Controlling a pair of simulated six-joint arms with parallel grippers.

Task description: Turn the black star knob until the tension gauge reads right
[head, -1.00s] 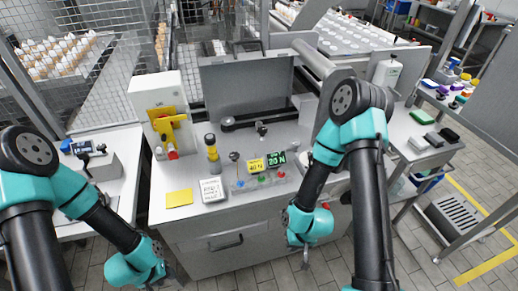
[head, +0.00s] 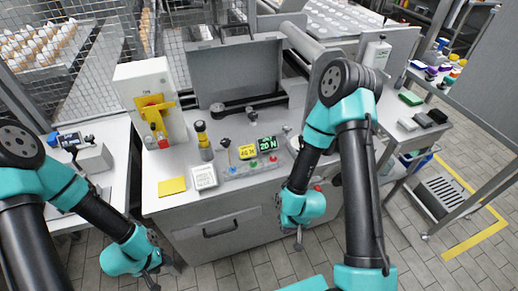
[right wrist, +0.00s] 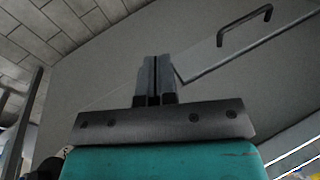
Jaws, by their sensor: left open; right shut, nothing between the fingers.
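A small black knob (head: 225,143) stands on a thin post on the front of the bench, left of the displays. A second dark knob (head: 252,114) sits on the belt unit behind. Both are too small to tell which is star-shaped. A dark display with green digits (head: 267,143) seems to read 20 N. The yellow display (head: 247,152) beside it seems to read 40 N. My left gripper (head: 152,281) is open and empty, low in front of the bench. My right gripper (head: 299,241) is shut and empty, below the bench top; its closed fingers show in the right wrist view (right wrist: 156,75).
A white box with a yellow switch (head: 155,103) stands at the bench's left. A yellow pad (head: 171,186) and a white printed card (head: 203,177) lie at its front edge. A drawer handle (head: 220,229) is on the bench front; a handle also shows in the right wrist view (right wrist: 245,24).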

